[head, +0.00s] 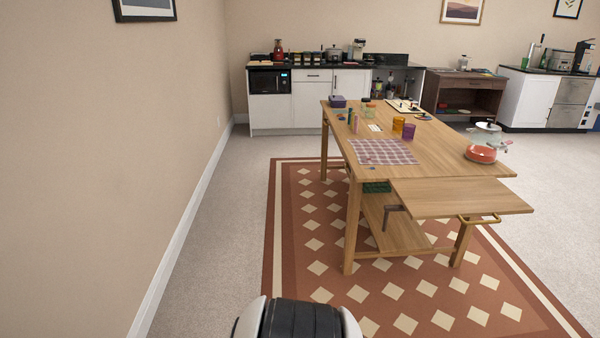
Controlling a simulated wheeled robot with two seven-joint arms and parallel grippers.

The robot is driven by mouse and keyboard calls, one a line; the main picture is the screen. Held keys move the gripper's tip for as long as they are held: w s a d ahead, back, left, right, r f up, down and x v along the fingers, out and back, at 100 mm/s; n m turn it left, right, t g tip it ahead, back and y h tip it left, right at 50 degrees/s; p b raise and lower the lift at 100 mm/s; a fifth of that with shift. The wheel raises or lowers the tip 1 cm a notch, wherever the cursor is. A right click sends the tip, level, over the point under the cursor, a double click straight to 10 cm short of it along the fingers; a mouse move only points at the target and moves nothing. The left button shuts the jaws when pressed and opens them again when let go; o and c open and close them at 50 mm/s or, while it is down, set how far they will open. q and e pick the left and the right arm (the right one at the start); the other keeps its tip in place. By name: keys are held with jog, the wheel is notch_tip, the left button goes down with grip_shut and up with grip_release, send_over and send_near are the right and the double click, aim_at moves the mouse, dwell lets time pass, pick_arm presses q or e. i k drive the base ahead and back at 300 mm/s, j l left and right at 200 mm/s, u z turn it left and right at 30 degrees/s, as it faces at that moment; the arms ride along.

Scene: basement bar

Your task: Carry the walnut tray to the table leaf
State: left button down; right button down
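The table leaf (462,198) is a bare, light wooden panel at the near end of the wooden table (450,158), slightly below the main top. A brass-coloured handle (479,219) is on its near edge. I cannot make out a walnut tray for certain in the head view. Neither of my grippers is in view; only part of my own body shows at the bottom edge.
White cabinets (312,98) and a dark wooden desk (460,92) stand behind. Carpet is clear at left.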

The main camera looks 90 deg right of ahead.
aim_at(459, 193)
jog(key=k+z, duration=0.1)
jog(key=z, duration=0.4)
jog(key=k+l+z, duration=0.1)
jog(key=z, duration=0.4)
jog(key=l+z, duration=0.1)
jog(key=z, duration=0.35)
jog(key=k+l+z, duration=0.1)
jog(key=z, duration=0.4)
jog(key=l+z, duration=0.2)
jog(key=z, duration=0.3)
jog(key=l+z, duration=0.2)
jog(key=z, duration=0.3)
jog(key=l+z, duration=0.3)
jog(key=l, duration=0.2)
jog(key=i+l+u, duration=0.25)
jog(key=l, duration=0.2)
jog(key=l+u, duration=0.25)
jog(key=l, duration=0.15)
